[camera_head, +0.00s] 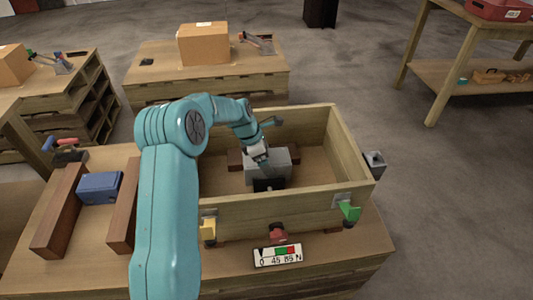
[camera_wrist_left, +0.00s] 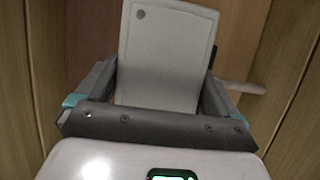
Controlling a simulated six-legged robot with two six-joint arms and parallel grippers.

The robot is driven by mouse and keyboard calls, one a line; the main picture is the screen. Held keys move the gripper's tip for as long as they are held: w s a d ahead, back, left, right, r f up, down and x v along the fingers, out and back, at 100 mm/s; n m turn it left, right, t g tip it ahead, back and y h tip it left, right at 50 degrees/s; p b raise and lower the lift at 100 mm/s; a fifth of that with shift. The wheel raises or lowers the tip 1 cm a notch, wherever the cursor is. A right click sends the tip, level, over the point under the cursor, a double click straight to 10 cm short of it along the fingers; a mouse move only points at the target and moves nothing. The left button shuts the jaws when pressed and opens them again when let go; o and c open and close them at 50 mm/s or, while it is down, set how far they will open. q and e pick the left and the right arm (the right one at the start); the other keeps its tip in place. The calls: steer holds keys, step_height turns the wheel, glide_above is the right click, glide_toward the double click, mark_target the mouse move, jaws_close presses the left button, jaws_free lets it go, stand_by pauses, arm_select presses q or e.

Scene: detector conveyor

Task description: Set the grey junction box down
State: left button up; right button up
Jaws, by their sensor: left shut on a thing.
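The grey junction box (camera_head: 283,160) is inside the large wooden crate (camera_head: 290,210) in the head view. My left gripper (camera_head: 262,163) reaches down into the crate and is shut on the box. In the left wrist view the box's pale face (camera_wrist_left: 165,55) fills the space between the two fingers of my left gripper (camera_wrist_left: 158,100). Wooden crate walls show on both sides there. I cannot tell whether the box touches the crate floor. A black part (camera_head: 268,185) shows at the box's near lower side. My right gripper is not in view.
A blue box (camera_head: 99,187) sits between two brown wooden bars on the left of the bench. Yellow (camera_head: 208,230) and green (camera_head: 349,211) parts are on the crate's front, with a scale label (camera_head: 277,255) below. A cardboard box (camera_head: 204,43) stands on the table behind.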

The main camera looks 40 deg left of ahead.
arm_select(q)
steer(key=shift+r, duration=0.3)
steer(key=shift+f, duration=0.1)
steer(key=shift+f, duration=0.15)
steer(key=shift+s+d+f, duration=0.1)
steer(key=shift+s+f, duration=0.1)
steer(key=shift+f, duration=0.25)
steer(key=o, duration=1.7)
steer(key=shift+s+f, duration=0.1)
steer(key=shift+f, duration=0.1)
steer(key=shift+c, duration=0.2)
steer(key=shift+r, duration=0.35)
steer(key=v, duration=0.4)
steer(key=p+v, duration=0.1)
steer(key=v, duration=0.6)
steer(key=shift+w+r, duration=0.25)
steer(key=shift+r, duration=0.15)
steer(key=shift+s+a+r, duration=0.15)
steer(key=shift+a+r, duration=0.1)
steer(key=shift+r, duration=0.2)
